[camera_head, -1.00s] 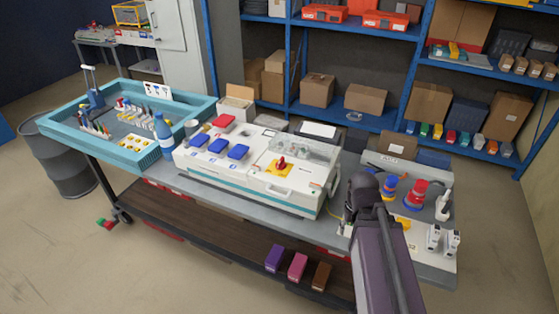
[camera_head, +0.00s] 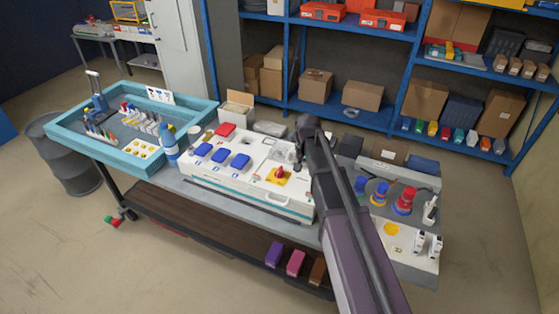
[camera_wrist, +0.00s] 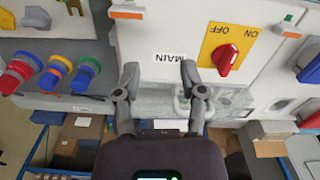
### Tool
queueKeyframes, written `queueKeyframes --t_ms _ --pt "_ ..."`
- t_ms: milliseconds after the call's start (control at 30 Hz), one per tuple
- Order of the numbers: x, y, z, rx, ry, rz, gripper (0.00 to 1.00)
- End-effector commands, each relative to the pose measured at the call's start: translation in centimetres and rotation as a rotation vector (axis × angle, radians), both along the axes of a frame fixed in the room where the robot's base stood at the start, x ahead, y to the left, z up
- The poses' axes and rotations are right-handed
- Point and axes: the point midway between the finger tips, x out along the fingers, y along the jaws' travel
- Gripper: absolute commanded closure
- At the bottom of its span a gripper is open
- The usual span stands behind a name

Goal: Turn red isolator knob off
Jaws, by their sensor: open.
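The red isolator knob (camera_head: 281,171) sits on a yellow plate (camera_head: 271,180) on top of the white socket box (camera_head: 240,187). In the wrist view the knob (camera_wrist: 227,59) is at upper right, and the yellow plate (camera_wrist: 237,38) bears the words ON and OFF. The knob's narrow end points toward the lower part of that view. My gripper (camera_wrist: 159,72) is open and empty, over the white face with the MAIN label (camera_wrist: 171,58), to the left of the knob. In the head view my arm hides the right end of the box and most of the gripper.
Blue socket covers (camera_head: 221,155) and a red one (camera_head: 225,130) are left of the knob. Red and blue industrial plugs (camera_head: 404,201) stand on the right unit. A blue bottle (camera_head: 169,143) and teal tray (camera_head: 60,142) are at left. Shelves stand behind.

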Motion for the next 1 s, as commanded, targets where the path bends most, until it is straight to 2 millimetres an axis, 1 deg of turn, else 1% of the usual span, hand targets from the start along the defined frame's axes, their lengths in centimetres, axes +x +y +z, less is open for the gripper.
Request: queueKeyframes --t_ms 33,133,200,300,400,533,1000 --pt "2.2 1.8 2.0 0.0 0.0 -0.011 0.47" --pt "4.3 4.4 3.5 0.0 0.0 -0.042 0.47" --pt "5.5 6.0 4.3 0.0 0.0 -0.06 0.47" --pt "6.6 7.7 5.1 0.0 0.0 -0.081 0.47" --pt "7.2 8.7 5.5 0.0 0.0 -0.093 0.47" --pt "7.4 9.2 5.5 0.0 0.0 -0.099 0.47" --pt "7.3 9.2 5.2 0.0 0.0 -0.098 0.47"
